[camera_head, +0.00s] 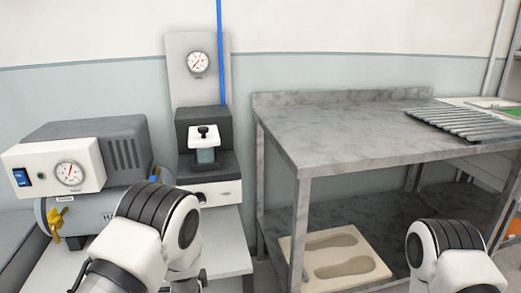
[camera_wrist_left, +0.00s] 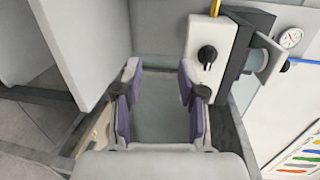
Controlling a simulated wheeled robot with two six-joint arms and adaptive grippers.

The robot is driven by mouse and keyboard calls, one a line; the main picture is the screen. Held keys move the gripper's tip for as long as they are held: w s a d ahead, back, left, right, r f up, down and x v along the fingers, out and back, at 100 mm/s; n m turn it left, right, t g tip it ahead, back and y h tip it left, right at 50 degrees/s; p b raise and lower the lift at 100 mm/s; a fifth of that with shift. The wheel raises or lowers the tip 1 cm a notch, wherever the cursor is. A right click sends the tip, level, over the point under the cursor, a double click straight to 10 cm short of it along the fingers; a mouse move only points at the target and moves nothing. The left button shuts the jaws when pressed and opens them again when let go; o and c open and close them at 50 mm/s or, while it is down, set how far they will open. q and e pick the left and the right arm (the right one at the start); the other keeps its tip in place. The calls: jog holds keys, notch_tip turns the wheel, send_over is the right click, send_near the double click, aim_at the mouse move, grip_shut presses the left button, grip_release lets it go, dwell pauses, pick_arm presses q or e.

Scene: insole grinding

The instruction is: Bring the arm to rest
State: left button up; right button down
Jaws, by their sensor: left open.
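My left arm (camera_head: 135,240) comes in at the lower left of the head view, bent in front of the compressor and the small press. Its gripper is mostly hidden there by the arm and the frame's lower edge. In the left wrist view my left gripper (camera_wrist_left: 160,95) is open, its two purple-padded fingers apart with nothing between them. A plain grey surface lies behind the gap. My right arm (camera_head: 448,255) shows at the lower right of the head view, in front of the metal table. Its gripper is out of view.
A compressor (camera_head: 90,145) with a gauge stands at left. Beside it is a small press (camera_head: 204,135) with a blue hose (camera_head: 220,50). A metal table (camera_head: 335,130) carries a ribbed rack (camera_head: 465,120). An insole board (camera_head: 312,240) lies on its lower shelf. The tabletop's left part is clear.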

pick_arm(q)
jog(key=s+a+f+n+g+h, duration=0.1)
jog(key=s+a+f+g, duration=0.1)
jog(key=s+f, duration=0.35)
jog(key=s+a+f+g, duration=0.3)
jog(key=s+f, duration=0.2)
jog(key=f, duration=0.2)
jog(key=s+d+f+n+g+h, duration=0.1)
jog(key=s+f+n+g, duration=0.25)
jog(key=s, duration=0.55)
jog(key=s+f+n+g+h, duration=0.2)
jog(key=s+f+n+g, duration=0.15)
jog(key=s, duration=0.65)
jog(key=s+d+n+g+h, duration=0.25)
jog(key=s+n, duration=0.45)
jog(key=s, duration=0.4)
notch_tip(320, 180, up, 21)
jog(key=p, duration=2)
jog(key=shift+d+g+y+p, duration=0.2)
jog(key=shift+g+y+p, duration=0.15)
jog(key=shift+y, duration=0.1)
